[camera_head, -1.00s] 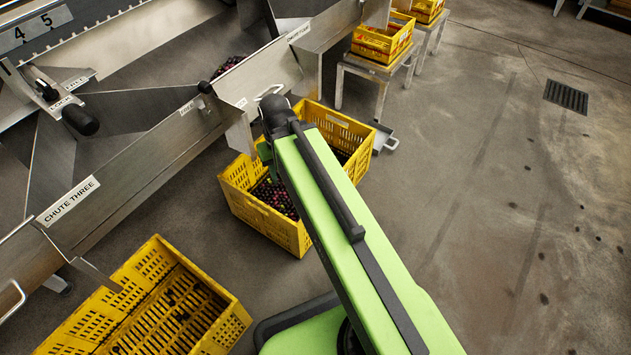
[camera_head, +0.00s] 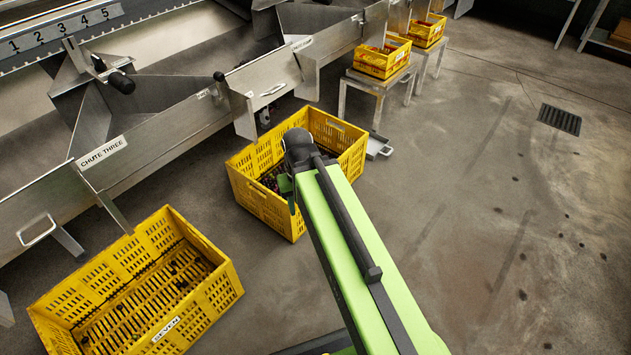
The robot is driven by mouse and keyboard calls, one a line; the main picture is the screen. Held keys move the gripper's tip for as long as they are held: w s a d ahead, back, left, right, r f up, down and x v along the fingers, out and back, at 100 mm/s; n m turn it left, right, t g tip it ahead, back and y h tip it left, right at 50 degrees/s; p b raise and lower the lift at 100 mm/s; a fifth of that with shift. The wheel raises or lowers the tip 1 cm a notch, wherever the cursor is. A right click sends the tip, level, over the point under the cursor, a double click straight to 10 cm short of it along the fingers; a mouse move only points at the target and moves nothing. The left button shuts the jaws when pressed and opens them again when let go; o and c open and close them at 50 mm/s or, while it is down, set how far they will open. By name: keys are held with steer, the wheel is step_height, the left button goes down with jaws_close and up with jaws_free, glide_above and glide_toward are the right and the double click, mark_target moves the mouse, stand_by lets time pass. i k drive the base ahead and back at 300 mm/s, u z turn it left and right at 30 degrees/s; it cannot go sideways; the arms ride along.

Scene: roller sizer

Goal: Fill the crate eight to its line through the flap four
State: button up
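A yellow slatted crate (camera_head: 262,207) stands on the floor below the chute-four outlet. No number shows on it, so I cannot confirm that it is eight. Dark fruit lies inside it, mostly hidden behind my arm; its level and the line cannot be made out. The chute-four label (camera_head: 302,43) is on the metal chute wall. My arm's black wrist end is over the crate, apart from that handle.
Crate seven (camera_head: 228,288), yellow and holding a few dark bits, stands at lower left below chute three (camera_head: 103,152). A black-knobbed lever (camera_head: 121,82) sits above the chutes. Smaller yellow crates (camera_head: 381,60) rest on metal stands behind. The floor at right is clear around a drain (camera_head: 559,119).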

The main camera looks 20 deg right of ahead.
mark_target(266, 80)
steer(key=u, duration=0.15)
steer(key=i, duration=0.9)
steer(key=z, duration=0.7)
steer(key=k, duration=0.55)
steer(key=u, duration=0.45)
